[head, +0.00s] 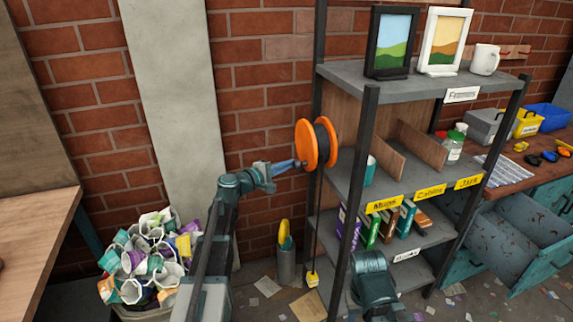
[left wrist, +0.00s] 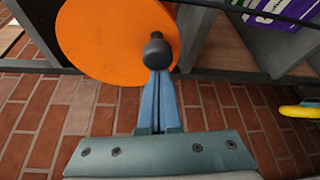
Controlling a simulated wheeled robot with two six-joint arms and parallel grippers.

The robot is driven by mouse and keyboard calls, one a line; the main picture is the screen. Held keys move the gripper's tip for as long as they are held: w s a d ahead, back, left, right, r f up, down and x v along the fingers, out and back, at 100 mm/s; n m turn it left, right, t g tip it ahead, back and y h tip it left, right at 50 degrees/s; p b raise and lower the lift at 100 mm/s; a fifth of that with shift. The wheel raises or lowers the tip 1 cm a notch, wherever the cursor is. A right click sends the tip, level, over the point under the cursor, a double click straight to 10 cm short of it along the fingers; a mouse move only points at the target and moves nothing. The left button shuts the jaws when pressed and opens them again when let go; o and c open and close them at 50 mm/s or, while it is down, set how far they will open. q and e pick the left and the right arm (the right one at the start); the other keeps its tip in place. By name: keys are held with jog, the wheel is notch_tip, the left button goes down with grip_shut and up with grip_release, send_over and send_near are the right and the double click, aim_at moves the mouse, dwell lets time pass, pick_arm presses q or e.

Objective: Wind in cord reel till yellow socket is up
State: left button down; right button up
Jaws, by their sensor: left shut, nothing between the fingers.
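The orange cord reel (head: 306,146) with dark cord on it is mounted on the side of the shelf unit. It also shows in the left wrist view (left wrist: 100,40), with a dark crank knob (left wrist: 154,50) standing out from its face. The cord runs down from the reel to the yellow socket (head: 313,279), which hangs low near the floor beside the shelf. My left gripper (head: 298,164) is shut and empty, its blue fingertips (left wrist: 157,74) at the knob; I cannot tell whether they touch it.
The shelf unit (head: 345,76) holds picture frames, a mug and boxes. A bin of crumpled cups (head: 150,258) stands at the left. A grey cylinder (head: 286,268) with yellow and green things in it stands by the wall. Papers lie on the floor. Open drawers (head: 520,235) are at the right.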

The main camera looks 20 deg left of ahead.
pick_arm(q)
jog(key=shift+s+d+r+n+g+p, duration=0.15)
jog(key=shift+n+g+p, duration=0.15)
jog(key=shift+p, duration=0.15)
pick_arm(e)
jog(key=shift+r, duration=0.5)
